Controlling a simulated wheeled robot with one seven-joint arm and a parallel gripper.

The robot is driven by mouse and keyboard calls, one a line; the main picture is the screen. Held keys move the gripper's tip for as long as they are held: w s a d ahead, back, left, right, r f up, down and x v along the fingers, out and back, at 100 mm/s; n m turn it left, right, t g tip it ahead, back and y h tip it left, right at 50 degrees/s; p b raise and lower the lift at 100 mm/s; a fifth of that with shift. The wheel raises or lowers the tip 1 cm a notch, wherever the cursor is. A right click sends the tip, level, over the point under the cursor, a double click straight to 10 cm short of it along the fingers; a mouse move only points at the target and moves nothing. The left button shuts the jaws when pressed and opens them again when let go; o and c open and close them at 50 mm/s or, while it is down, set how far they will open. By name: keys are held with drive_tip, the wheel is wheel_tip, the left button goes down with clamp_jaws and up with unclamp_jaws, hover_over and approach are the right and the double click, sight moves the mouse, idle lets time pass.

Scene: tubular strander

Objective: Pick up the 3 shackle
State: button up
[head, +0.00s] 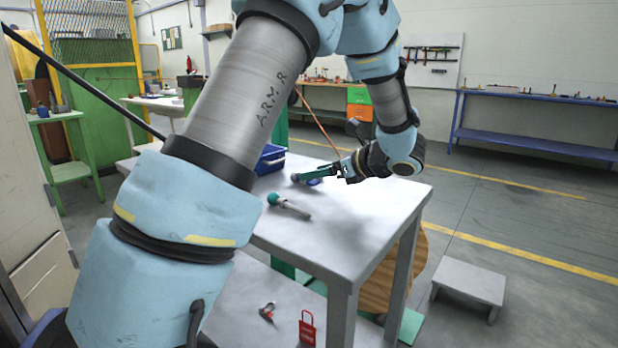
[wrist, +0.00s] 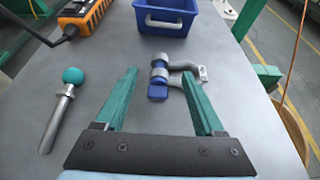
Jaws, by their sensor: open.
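A grey shackle with blue parts (wrist: 159,88) lies on the grey table, beyond and partly between my fingertips in the wrist view. A small pale tag on its right end is too small to read. In the head view only a bit of blue (head: 314,181) shows beside my fingers. My gripper (wrist: 160,72) is open, with its two green fingers spread either side of the shackle's near part. The right finger overlaps the shackle's curved grey arm in the picture; I cannot tell whether they touch. My gripper (head: 304,176) is low over the tabletop in the head view.
A metal rod with a green ball end (wrist: 60,105) lies left of my gripper. A blue bin (wrist: 168,19) stands just beyond the shackle, and an orange power strip (wrist: 84,18) lies far left. The table's front (head: 345,235) is clear. A grey step (head: 470,280) stands on the floor.

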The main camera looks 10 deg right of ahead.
drive_tip(key=x, duration=0.3)
drive_tip(key=shift+w+a+f, duration=0.15)
drive_tip(key=shift+w+a, duration=0.05)
clamp_jaws()
idle(0.4)
idle(0.8)
